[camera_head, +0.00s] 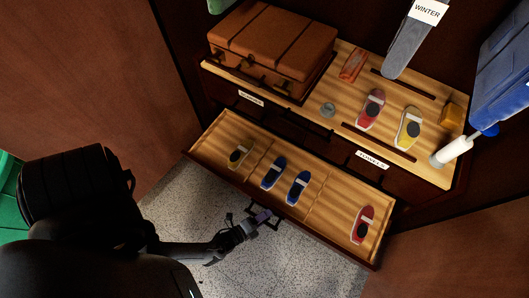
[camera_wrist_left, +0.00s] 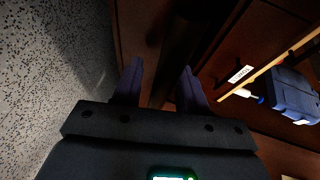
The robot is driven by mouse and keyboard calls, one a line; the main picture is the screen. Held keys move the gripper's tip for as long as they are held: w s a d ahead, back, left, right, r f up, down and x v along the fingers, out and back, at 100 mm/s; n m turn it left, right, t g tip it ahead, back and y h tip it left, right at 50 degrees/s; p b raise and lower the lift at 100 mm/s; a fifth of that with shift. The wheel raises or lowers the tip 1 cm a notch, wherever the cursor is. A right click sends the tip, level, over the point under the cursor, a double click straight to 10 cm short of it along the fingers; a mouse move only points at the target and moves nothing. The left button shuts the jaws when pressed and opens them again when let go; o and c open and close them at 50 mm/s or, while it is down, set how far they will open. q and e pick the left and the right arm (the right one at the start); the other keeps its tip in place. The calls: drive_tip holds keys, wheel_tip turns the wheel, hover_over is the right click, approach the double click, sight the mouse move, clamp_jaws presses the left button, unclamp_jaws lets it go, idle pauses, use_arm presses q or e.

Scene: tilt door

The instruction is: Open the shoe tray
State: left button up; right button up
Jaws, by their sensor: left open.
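The shoe tray (camera_head: 318,205) is a wooden tray with a dark rim, standing out from the dark cabinet front below the top shelf. Several shoes lie in it, including blue shoes (camera_head: 272,173) and a red shoe (camera_head: 362,225). My left gripper (camera_head: 262,217) is open at the tray's front edge, beside a dark handle there. In the left wrist view the two purple-grey fingers (camera_wrist_left: 160,76) stand apart with a dark surface beyond them. I cannot tell whether the handle lies between the fingers. My right gripper shows in neither view.
A brown suitcase (camera_head: 272,45) sits on the wooden top shelf (camera_head: 340,100), with red and yellow shoes to its right. A blue container (camera_head: 500,75) is at the right, also in the left wrist view (camera_wrist_left: 292,93). Speckled floor (camera_head: 185,205) lies clear below the tray.

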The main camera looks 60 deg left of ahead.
use_arm(q)
drive_tip(key=shift+s, duration=0.1)
drive_tip(key=p+v, duration=0.3)
drive_tip(key=v, duration=0.7)
drive_tip(key=shift+s, duration=0.3)
